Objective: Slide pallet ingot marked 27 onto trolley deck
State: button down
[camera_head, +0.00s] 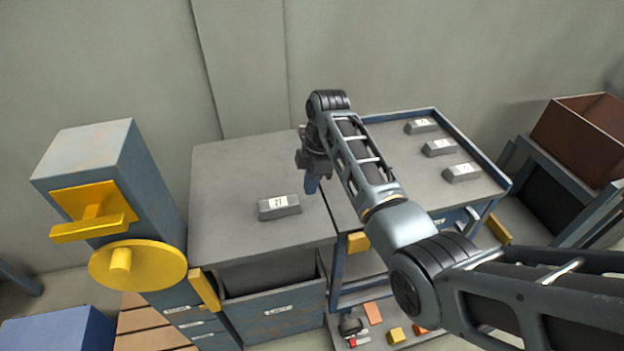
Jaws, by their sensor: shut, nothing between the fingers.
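The ingot marked 27 (279,207) is a grey bar with a white label. It lies flat on the grey top of a cabinet (240,165), near its front right part. The trolley deck (403,188) is to the right of this top, with a raised blue rim at the back and right. My gripper (312,185) points down near the seam between the cabinet top and the trolley deck, to the right of the ingot and apart from it. It is shut and empty. My arm hides part of the deck.
Several labelled ingots (439,147) lie along the deck's right side. A blue-grey machine with a yellow wheel (138,266) stands left of the cabinet. A lower trolley shelf (381,323) holds small blocks. A brown box (582,135) stands at the far right. The cabinet top's left part is clear.

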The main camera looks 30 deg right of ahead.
aim_at(277, 202)
jog(key=a, duration=0.2)
jog(key=w+a, duration=0.1)
jog(key=a, duration=0.2)
jog(key=w+a, duration=0.1)
jog(key=a, duration=0.1)
jog(key=shift+w+a+p, duration=0.25)
jog(key=shift+p, duration=0.15)
jog(key=shift+a+f, duration=0.1)
jog(key=shift+a, duration=0.2)
jog(key=shift+d+f, duration=0.1)
jog(key=shift+f, duration=0.65)
